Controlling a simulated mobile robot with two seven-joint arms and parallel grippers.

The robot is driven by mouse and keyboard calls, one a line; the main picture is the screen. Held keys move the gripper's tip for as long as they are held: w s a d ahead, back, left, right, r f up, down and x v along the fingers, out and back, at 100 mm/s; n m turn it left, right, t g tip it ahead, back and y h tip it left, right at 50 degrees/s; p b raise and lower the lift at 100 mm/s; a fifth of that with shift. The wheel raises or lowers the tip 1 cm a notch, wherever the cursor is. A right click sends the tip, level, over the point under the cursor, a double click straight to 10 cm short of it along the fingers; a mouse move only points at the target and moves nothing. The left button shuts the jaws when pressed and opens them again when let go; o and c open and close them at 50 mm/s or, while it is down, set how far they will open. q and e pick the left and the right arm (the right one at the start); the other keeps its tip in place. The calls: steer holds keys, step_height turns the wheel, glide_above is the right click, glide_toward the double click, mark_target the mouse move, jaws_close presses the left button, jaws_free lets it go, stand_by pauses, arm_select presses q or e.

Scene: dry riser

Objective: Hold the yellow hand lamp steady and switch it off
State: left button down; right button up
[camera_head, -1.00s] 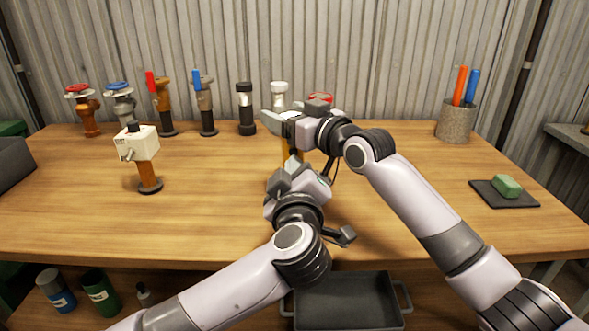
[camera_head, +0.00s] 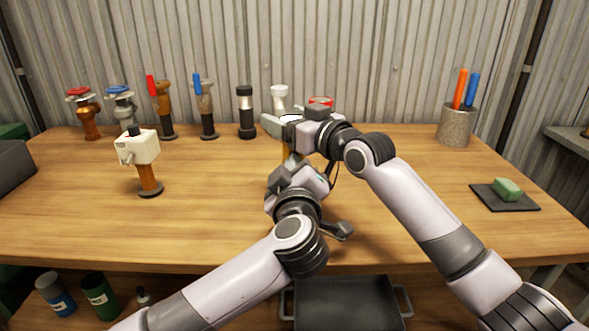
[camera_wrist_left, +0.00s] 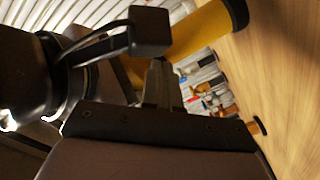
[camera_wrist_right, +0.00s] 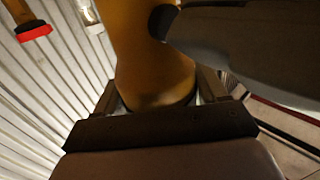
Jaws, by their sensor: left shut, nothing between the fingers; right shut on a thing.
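The yellow hand lamp is mostly hidden behind my two grippers in the head view; a narrow strip of its yellow body (camera_head: 286,154) shows between them. My right gripper (camera_head: 272,125) is shut on the lamp, and its wrist view shows the yellow body (camera_wrist_right: 155,70) between the fingers. My left gripper (camera_head: 291,166) is shut and empty just below. In the left wrist view, its closed fingers (camera_wrist_left: 160,84) are close to the yellow barrel (camera_wrist_left: 203,32) with its black end; I cannot tell whether they touch. The switch is not clearly visible.
A white box-headed device on a brown post (camera_head: 148,178) stands left. Several valves and lamps line the back, including a black-and-silver one (camera_head: 246,112). A pen cup (camera_head: 457,124) and a green sponge on a dark mat (camera_head: 507,188) are right. The front left tabletop is clear.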

arm_select(q)
steer(key=shift+w, duration=0.55)
steer(key=shift+s, duration=0.1)
arm_select(e)
steer(key=o, duration=1.3)
arm_select(q)
steer(key=s, duration=0.5)
steer(key=shift+s, duration=0.4)
arm_select(e)
steer(key=shift+o, duration=0.2)
steer(key=shift+s+d, duration=0.1)
